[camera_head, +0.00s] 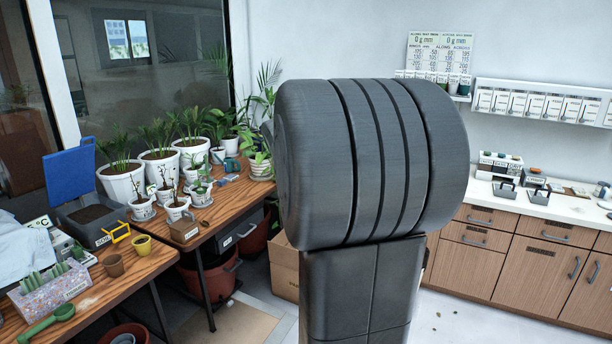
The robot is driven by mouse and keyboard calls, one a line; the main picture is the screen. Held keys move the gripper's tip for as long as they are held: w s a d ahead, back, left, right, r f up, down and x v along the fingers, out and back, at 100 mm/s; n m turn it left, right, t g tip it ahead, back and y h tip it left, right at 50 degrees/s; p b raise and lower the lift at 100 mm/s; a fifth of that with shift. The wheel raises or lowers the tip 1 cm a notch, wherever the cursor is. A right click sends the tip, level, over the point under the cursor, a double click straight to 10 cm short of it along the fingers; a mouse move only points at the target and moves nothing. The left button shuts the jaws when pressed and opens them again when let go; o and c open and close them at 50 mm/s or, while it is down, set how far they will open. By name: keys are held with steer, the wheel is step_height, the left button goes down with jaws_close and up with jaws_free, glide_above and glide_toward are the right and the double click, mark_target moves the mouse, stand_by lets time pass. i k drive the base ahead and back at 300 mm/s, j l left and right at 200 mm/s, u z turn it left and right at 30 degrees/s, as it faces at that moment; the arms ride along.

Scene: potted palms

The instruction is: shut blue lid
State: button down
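A blue lid (70,173) stands open, upright, at the back edge of a dark grey bin (112,222) on the wooden table at the left. Dark soil (90,214) shows inside the open bin. A large dark grey part of my own arm fills the middle of the picture, to the right of the bin and apart from it. My gripper is not visible in this view.
Several potted palms (122,181) in white pots stand just right of the lid. A counter (540,205) runs along the right wall.

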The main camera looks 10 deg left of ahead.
mark_target(69, 174)
steer(key=i+j+u, duration=0.2)
steer(key=i+u, duration=0.55)
steer(key=i, duration=0.15)
steer(key=i+u, duration=0.4)
steer(key=i+l+u, duration=0.25)
steer(key=i+u, duration=0.4)
steer(key=i, duration=0.5)
steer(key=i+l+u, duration=0.25)
steer(key=i, duration=0.5)
steer(key=j, duration=0.1)
